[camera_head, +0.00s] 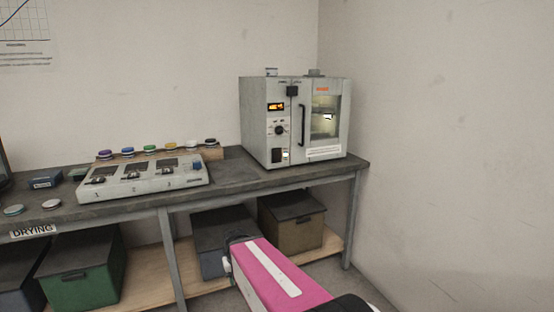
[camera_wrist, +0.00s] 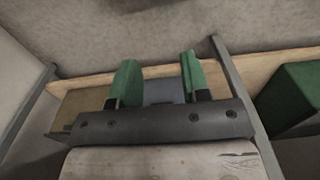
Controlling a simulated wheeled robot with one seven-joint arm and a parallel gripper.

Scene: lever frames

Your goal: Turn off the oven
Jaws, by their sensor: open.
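The oven (camera_head: 298,120) is a light grey box at the right end of the bench, with a lit orange display (camera_head: 275,107) and a round black knob (camera_head: 279,130) on its front. A small lit switch (camera_head: 285,155) sits low on the panel, beside a dark patch. The oven door has a black vertical handle and a window with a lit interior; it looks shut. In the wrist view my gripper (camera_wrist: 158,85) is open and empty, its two green-padded fingers apart. In the head view my pink arm reaches below the bench front; the fingers are not clear there. The oven is not in the wrist view.
The bench (camera_head: 232,172) runs along the wall. A grey three-station device (camera_head: 145,180) and several coloured-lid jars stand left of the oven. Storage boxes, one green (camera_head: 85,270) and one brown (camera_head: 291,222), sit on the lower shelf. A wall closes the right side.

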